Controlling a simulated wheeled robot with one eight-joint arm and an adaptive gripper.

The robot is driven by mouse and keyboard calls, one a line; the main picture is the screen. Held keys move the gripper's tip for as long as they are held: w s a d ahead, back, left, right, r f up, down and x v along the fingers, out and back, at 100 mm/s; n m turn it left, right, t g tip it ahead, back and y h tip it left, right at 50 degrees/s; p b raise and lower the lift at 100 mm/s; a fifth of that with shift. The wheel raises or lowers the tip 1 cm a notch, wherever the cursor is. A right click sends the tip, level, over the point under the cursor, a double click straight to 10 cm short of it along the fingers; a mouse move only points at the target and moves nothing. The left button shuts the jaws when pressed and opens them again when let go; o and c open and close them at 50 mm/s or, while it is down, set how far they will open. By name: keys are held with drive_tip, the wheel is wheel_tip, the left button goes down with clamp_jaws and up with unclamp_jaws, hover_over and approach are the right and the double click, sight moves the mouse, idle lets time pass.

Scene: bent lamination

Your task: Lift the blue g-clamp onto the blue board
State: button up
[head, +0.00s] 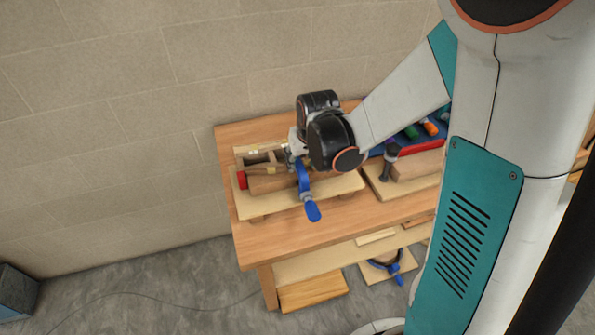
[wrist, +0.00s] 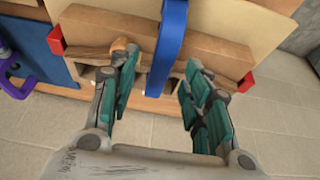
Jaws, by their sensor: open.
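The blue g-clamp (head: 306,190) sits on the wooden bent-lamination assembly at the left of the bench, its handle end hanging over the front of the assembly. In the wrist view its blue bar (wrist: 168,45) runs down between my fingers. My gripper (wrist: 163,68) is open around the bar, with a gap on both sides. In the head view my gripper (head: 295,150) is at the clamp's back end, partly hidden by my wrist. A blue board (wrist: 48,55) shows at the left of the wrist view. In the head view my arm mostly hides that blue area.
A purple clamp (wrist: 18,72) lies at the blue board. Red blocks (wrist: 246,82) sit at the assembly's ends. A dark clamp (head: 389,160) stands on a wooden piece to the right. Another blue-handled clamp (head: 398,280) lies on the lower shelf. A wall (head: 130,130) stands behind the bench.

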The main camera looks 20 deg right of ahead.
sight(299, 163)
drive_tip(key=b+x, duration=0.1)
drive_tip(key=x, duration=0.4)
drive_tip(key=shift+w+a+r, duration=0.1)
drive_tip(key=shift+w+r, duration=0.05)
drive_tip(key=shift+c, duration=0.5)
clamp_jaws()
